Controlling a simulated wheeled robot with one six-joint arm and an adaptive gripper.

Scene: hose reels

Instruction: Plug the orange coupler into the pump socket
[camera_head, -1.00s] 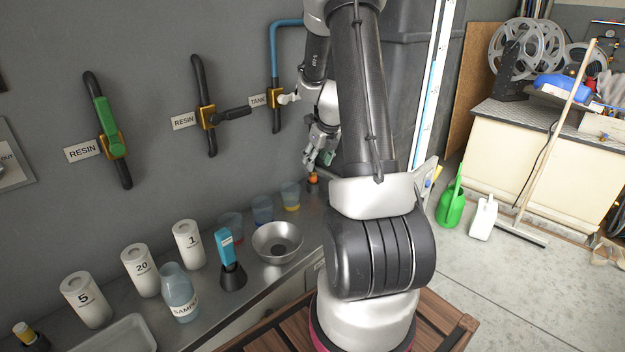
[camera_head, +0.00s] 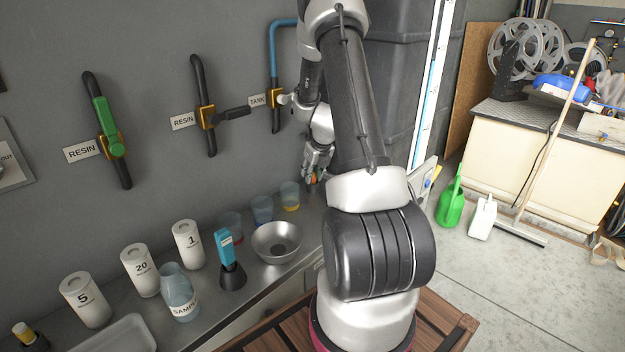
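My gripper (camera_head: 314,176) points down at the back right end of the steel counter, close to the wall. A small orange piece (camera_head: 314,180), likely the orange coupler, shows between or just behind its fingers. It stands low at the counter; its lower part is dark. The fingers are around or right beside it, but whether they press on it is too small to tell. I cannot make out a pump socket; my arm covers part of the counter's right end.
Cups with blue and yellow contents (camera_head: 289,197) stand just left of my gripper. A steel bowl (camera_head: 277,242), a blue-handled tool in a black holder (camera_head: 229,262) and white numbered canisters (camera_head: 188,244) stand further left. A tank valve (camera_head: 277,97) is on the wall above.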

